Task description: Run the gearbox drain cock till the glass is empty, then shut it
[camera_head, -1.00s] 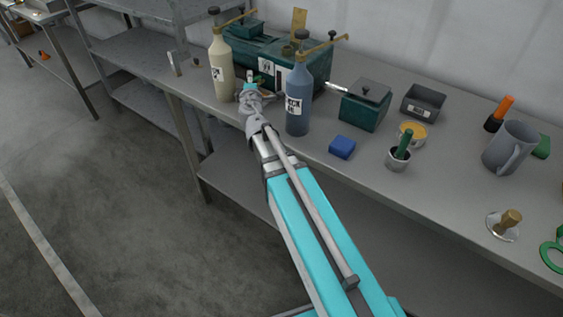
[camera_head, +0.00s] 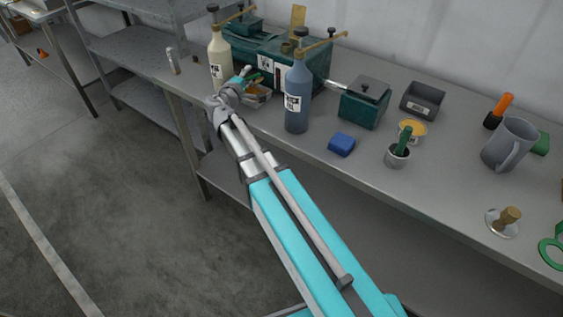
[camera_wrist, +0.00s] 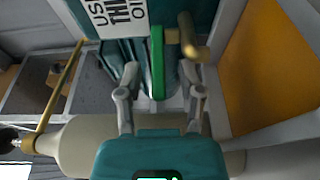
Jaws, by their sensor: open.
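The dark green gearbox (camera_head: 322,62) stands at the back of the bench, behind the two bottles. In the wrist view a green lever handle (camera_wrist: 157,62) lies between the spread fingers of my gripper (camera_wrist: 158,82), with a gap on each side. A brass spout (camera_wrist: 193,46) sits beside the lever. My gripper also shows in the head view (camera_head: 241,77), in front of the gearbox, between the bottles. A shallow tray (camera_head: 258,101) with amber contents is beside it. I cannot make out the glass or its level, or whether liquid runs.
A cream bottle (camera_head: 220,62) stands close to the left of my gripper, a blue-grey bottle (camera_head: 297,103) to its right. The floor in front is clear.

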